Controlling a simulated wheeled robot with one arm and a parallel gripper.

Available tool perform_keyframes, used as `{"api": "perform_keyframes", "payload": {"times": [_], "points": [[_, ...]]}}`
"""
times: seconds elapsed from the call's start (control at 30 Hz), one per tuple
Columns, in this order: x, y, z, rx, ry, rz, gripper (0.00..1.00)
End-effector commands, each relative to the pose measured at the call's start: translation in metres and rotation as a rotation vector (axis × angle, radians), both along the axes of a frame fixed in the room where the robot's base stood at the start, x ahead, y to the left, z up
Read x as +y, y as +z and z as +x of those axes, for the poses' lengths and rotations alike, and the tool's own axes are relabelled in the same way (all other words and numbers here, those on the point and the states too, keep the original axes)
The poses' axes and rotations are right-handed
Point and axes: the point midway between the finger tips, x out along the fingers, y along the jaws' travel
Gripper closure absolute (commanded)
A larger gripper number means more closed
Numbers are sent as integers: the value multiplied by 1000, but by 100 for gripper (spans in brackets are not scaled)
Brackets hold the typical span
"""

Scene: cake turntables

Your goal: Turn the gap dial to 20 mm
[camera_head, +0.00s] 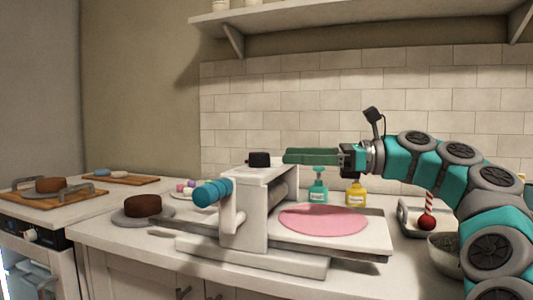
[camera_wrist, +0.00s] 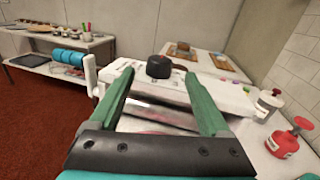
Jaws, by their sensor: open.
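The gap dial is a black round knob (camera_head: 259,159) on top of the white sheeter's housing (camera_head: 252,215). In the wrist view the knob (camera_wrist: 159,67) stands upright between and just beyond my two green fingertips. No mark or number on it can be read. My gripper (camera_head: 287,156) reaches in from the right at about the knob's height, its fingertips a little to the knob's right. In the wrist view my gripper (camera_wrist: 159,78) is wide open, with nothing between the fingers touching the knob.
A teal crank handle (camera_head: 212,192) sticks out at the sheeter's left front. A pink round sheet (camera_head: 323,219) lies on its right bed. A teal bottle (camera_head: 318,187) and a yellow bottle (camera_head: 355,192) stand behind. A chocolate cake (camera_head: 142,206) is at left.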

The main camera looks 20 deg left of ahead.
Motion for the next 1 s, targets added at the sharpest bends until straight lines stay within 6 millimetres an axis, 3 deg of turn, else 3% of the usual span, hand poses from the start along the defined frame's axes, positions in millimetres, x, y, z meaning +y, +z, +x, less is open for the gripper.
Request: {"api": "perform_keyframes", "payload": {"times": [0.6, 0.97, 1.0], "points": [[73, -2, -9, 1, 3, -1, 19], [77, 0, -9, 0, 1, 0, 19], [77, 0, -9, 0, 1, 0, 24]]}}
